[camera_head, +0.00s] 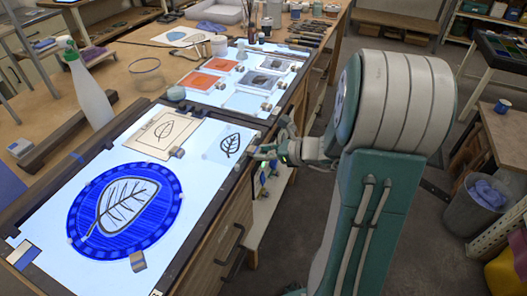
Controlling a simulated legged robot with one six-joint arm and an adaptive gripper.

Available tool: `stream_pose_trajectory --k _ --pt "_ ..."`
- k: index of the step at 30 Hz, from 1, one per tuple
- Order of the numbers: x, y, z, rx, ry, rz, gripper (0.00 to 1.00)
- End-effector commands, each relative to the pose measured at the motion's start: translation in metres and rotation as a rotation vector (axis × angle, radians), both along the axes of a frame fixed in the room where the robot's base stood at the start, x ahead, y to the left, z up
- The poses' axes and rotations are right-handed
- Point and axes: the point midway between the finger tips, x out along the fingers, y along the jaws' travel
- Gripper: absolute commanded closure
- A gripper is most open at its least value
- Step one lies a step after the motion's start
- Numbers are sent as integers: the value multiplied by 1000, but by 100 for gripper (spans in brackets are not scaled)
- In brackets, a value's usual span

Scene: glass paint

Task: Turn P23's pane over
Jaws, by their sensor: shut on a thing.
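A small clear pane with a black leaf painted on it (232,144) is at the right edge of the lit light table (190,205). My gripper (259,152) reaches in from the right and is shut on the pane's right edge. The pane looks about flat, close over the lit surface; I cannot tell whether it touches. No P23 label is readable. A large round blue pane with a pale leaf (126,211) lies at the front left. A cream sheet with a leaf outline (159,132) lies behind.
A white spray bottle (88,90) and a glass bowl (147,73) stand at the left. A second lit panel with orange and grey panes (199,81) lies behind. Brushes and tools (300,35) line the back right. A grey bin (475,207) stands on the floor at right.

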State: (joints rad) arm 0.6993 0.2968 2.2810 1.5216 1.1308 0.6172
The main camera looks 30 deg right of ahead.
Motion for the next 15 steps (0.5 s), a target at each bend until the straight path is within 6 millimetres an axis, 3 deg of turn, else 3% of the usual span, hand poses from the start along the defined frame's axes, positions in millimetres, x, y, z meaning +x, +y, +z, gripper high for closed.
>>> stream_pose_trajectory --k 9,10,12,15 --pt "0 0 -3 1 1 0 100" --pt "0 0 -3 1 1 0 55" --pt "0 0 -3 1 1 0 24" --pt "0 0 -3 1 1 0 24"
